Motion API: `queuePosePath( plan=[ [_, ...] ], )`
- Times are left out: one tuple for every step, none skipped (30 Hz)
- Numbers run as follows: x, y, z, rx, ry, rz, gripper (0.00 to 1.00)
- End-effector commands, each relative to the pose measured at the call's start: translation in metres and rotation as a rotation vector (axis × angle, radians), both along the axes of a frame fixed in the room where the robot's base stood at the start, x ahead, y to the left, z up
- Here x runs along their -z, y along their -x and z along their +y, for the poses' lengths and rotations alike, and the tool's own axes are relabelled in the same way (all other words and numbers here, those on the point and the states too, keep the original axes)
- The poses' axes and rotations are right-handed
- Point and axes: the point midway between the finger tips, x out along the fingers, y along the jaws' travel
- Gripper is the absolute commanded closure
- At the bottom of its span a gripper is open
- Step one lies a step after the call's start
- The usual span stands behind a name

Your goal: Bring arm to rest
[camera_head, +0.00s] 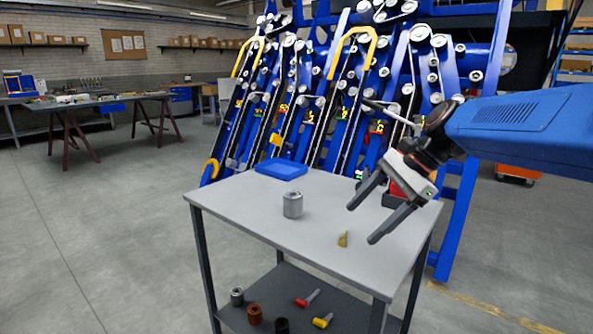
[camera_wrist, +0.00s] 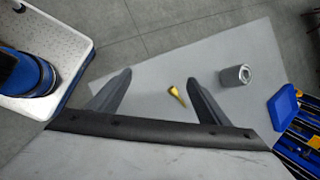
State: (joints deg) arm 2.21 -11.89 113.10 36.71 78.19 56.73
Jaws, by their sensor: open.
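My gripper (camera_head: 360,216) hangs in the air above the right part of the grey table (camera_head: 235,196), with its two dark fingers pointing down and left. The fingers are apart and nothing is between them. The wrist view shows the same open gripper (camera_wrist: 150,92) over the tabletop. My blue arm comes in from the right in the head view. A small yellow piece (camera_head: 343,239) lies on the table below the fingers; it also shows in the wrist view (camera_wrist: 177,96), apart from them.
A silver cylinder (camera_head: 293,205) stands on the table. A blue tray (camera_head: 281,169) lies at its back edge. The blue harvester chassis (camera_head: 330,90) rises behind. A lower shelf (camera_head: 275,292) holds several small parts and tools. Open floor (camera_head: 100,230) lies to the left.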

Motion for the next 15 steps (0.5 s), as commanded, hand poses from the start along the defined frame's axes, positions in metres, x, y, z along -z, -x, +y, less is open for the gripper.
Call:
queuePosePath(
  plan=[
    [0.006, 0.017, -0.006, -0.037, 0.040, -0.046, 0.29],
    [0.011, 0.025, -0.009, -0.063, 0.065, -0.075, 0.29],
    [0.017, 0.036, -0.015, -0.098, 0.100, -0.112, 0.29],
    [0.022, 0.044, -0.019, -0.124, 0.125, -0.138, 0.29],
    [0.027, 0.052, -0.023, -0.153, 0.152, -0.164, 0.29],
    [0.034, 0.062, -0.028, -0.190, 0.188, -0.200, 0.29],
    [0.038, 0.070, -0.033, -0.220, 0.213, -0.225, 0.29],
    [0.043, 0.077, -0.037, -0.248, 0.240, -0.251, 0.29],
    [0.050, 0.088, -0.043, -0.288, 0.276, -0.282, 0.29],
    [0.055, 0.095, -0.047, -0.318, 0.303, -0.306, 0.29],
    [0.060, 0.102, -0.051, -0.349, 0.330, -0.329, 0.29],
    [0.067, 0.112, -0.057, -0.392, 0.367, -0.360, 0.29],
    [0.072, 0.119, -0.062, -0.425, 0.394, -0.382, 0.29],
    [0.077, 0.126, -0.066, -0.457, 0.422, -0.403, 0.29],
    [0.084, 0.135, -0.072, -0.501, 0.459, -0.431, 0.29]
  ],
)
